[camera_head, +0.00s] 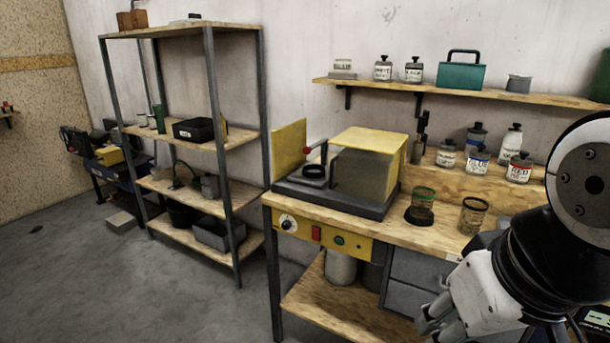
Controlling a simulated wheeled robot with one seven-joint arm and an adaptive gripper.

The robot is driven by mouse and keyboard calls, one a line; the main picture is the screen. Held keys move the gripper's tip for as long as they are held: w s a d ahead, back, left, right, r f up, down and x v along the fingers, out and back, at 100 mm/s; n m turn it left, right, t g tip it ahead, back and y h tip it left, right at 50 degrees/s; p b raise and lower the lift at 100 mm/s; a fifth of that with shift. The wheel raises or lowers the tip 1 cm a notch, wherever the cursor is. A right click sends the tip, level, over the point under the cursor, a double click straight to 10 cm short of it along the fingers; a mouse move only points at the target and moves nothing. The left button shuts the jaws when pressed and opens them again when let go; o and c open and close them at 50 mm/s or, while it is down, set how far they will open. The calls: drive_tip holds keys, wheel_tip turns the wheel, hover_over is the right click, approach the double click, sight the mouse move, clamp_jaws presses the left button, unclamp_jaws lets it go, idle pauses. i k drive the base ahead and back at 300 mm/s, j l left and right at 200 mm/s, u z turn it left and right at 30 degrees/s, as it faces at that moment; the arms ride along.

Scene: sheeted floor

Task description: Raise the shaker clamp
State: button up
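The shaker (372,212) is a dark-based machine with a yellow box-like hood (375,140) on the left end of the wooden workbench. A yellow panel (289,148) stands upright at its left side. What looks like the clamp is a dark lever with a red knob (307,150), above a round black ring (314,171) on the shaker's plate. Whether the clamp touches the ring is too small to tell. My gripper (440,320) is at the lower right, in front of the bench and well apart from the clamp.
A green-rimmed jar (422,197) and a yellowish jar (473,215) stand on the bench right of the shaker. Several paint bottles (479,160) stand behind them. A wall shelf (450,92) runs above. A metal rack (209,150) stands left; floor (130,275) in front is clear.

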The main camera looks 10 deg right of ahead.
sight(307, 150)
drive_tip(key=i+j, duration=0.15)
drive_tip(key=i, duration=0.5)
drive_tip(key=i+j, duration=0.2)
drive_tip(key=i, duration=0.45)
